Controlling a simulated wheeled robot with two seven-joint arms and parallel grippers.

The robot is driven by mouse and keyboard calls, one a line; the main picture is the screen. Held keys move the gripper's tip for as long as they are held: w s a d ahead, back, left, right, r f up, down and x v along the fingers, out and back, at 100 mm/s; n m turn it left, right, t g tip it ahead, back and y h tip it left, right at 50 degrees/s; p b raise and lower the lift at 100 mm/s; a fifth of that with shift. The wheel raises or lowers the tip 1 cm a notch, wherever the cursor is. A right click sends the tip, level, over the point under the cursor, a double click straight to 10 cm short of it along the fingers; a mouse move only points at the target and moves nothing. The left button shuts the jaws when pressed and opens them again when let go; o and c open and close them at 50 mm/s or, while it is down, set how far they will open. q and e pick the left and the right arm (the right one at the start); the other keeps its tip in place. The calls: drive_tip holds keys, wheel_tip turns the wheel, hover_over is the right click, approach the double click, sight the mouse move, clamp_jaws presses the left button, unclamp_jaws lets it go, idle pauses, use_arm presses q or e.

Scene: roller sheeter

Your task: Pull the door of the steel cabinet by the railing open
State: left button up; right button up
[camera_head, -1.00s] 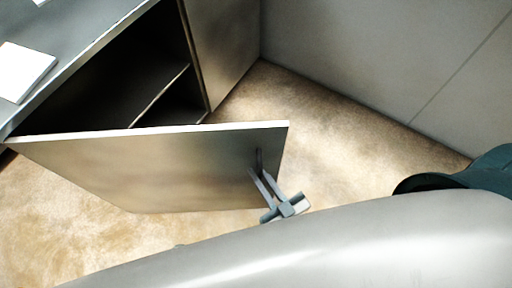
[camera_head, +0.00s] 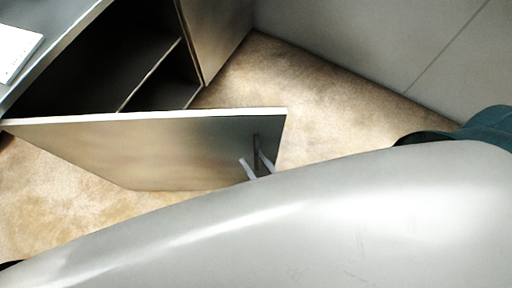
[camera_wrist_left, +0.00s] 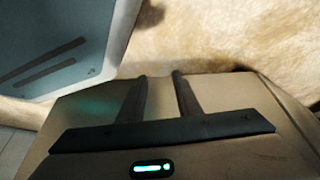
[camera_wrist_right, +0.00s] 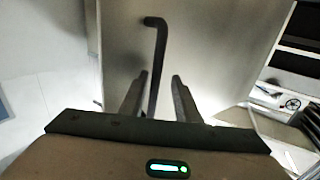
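The steel cabinet (camera_head: 75,68) is at the upper left in the head view, its dark shelved inside exposed. Its door (camera_head: 150,150) stands wide open, swung out towards me. A dark bar handle (camera_head: 256,150) is on the door near its free edge; the right wrist view shows this handle (camera_wrist_right: 155,60) too. My right gripper (camera_head: 256,168) is at the handle, its fingers apart with the bar running down between them (camera_wrist_right: 160,90). My arm hides the gripper's body in the head view. My left gripper (camera_wrist_left: 162,90) is open and empty, visible only in its own wrist view.
A plain grey wall (camera_head: 360,45) runs along the right behind the cabinet. The tan floor (camera_head: 300,110) is clear between the door and this wall. A white flat item (camera_head: 14,50) lies on the cabinet top.

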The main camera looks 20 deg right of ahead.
drive_tip(key=shift+d, duration=0.1)
